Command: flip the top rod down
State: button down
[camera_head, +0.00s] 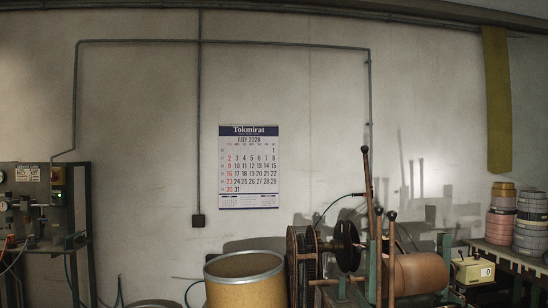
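A winding machine stands at the lower right, cut by the bottom edge of the picture. Several thin brown rods with dark knobbed ends stand up from it. The tallest rod (368,185) is nearly upright and leans slightly left at its top. A shorter upright rod (379,245) and another upright rod (391,260) stand just right of it. I cannot tell for sure which one is the top rod. A brown roll (422,272) lies behind the rods, and a dark reel (346,245) is to their left. My gripper is not in view.
A yellowish drum (246,285) stands left of the machine. A shelf at the right holds stacked tape rolls (531,222). A cream-coloured box (473,271) sits right of the brown roll. A control bench (45,208) is at the left. A calendar (249,167) hangs on the wall.

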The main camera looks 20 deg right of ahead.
aim_at(364, 149)
jog(key=z, duration=0.15)
jog(key=i, duration=1.45)
jog(key=z, duration=0.5)
